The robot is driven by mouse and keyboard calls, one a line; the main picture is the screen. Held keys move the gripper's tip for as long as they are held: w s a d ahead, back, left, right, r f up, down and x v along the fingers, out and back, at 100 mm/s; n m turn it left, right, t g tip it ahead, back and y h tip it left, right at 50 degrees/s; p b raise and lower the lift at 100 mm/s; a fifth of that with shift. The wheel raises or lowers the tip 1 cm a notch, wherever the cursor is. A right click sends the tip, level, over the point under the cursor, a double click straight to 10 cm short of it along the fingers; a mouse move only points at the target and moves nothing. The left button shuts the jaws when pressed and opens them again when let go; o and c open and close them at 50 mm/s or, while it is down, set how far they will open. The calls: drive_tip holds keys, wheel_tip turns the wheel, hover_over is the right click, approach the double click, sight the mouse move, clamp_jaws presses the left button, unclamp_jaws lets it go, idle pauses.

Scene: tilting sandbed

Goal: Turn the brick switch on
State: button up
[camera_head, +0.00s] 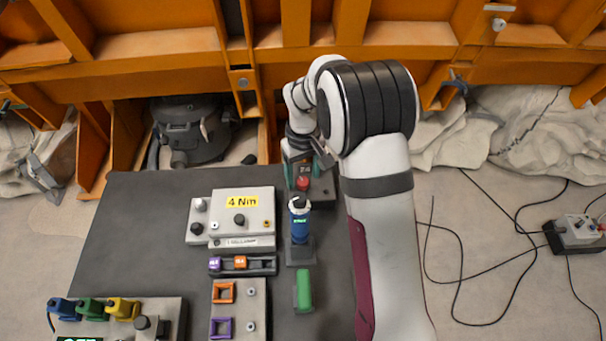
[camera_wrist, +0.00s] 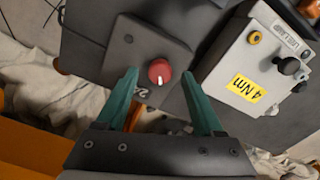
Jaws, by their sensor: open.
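The brick switch is a round brick-red knob (camera_wrist: 159,71) on a dark grey plate (camera_wrist: 150,42). In the wrist view it has a pale mark on its lower part. The knob (camera_head: 303,183) also shows in the head view, at the back of the dark table. My gripper (camera_wrist: 159,77) is open, its teal fingers one on each side of the knob with gaps between. Whether the tips are level with the knob or above it I cannot tell. In the head view my gripper (camera_head: 299,158) is partly hidden by my arm. A label beside the knob is partly covered by a finger.
A light grey box (camera_head: 255,200) with a yellow "4 Nm" label stands left of the switch. A blue cylinder (camera_head: 299,224) on a dark base and a green block (camera_head: 304,291) stand in front of it. Orange beams (camera_head: 150,45) run behind the table.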

drive_tip(key=shift+f, duration=0.6)
drive_tip(key=shift+c, duration=0.2)
clamp_jaws()
drive_tip(key=shift+m, duration=0.3)
drive_tip(key=m, duration=0.5)
drive_tip(key=shift+m, duration=0.3)
drive_tip(key=m, duration=0.5)
drive_tip(key=shift+m, duration=0.3)
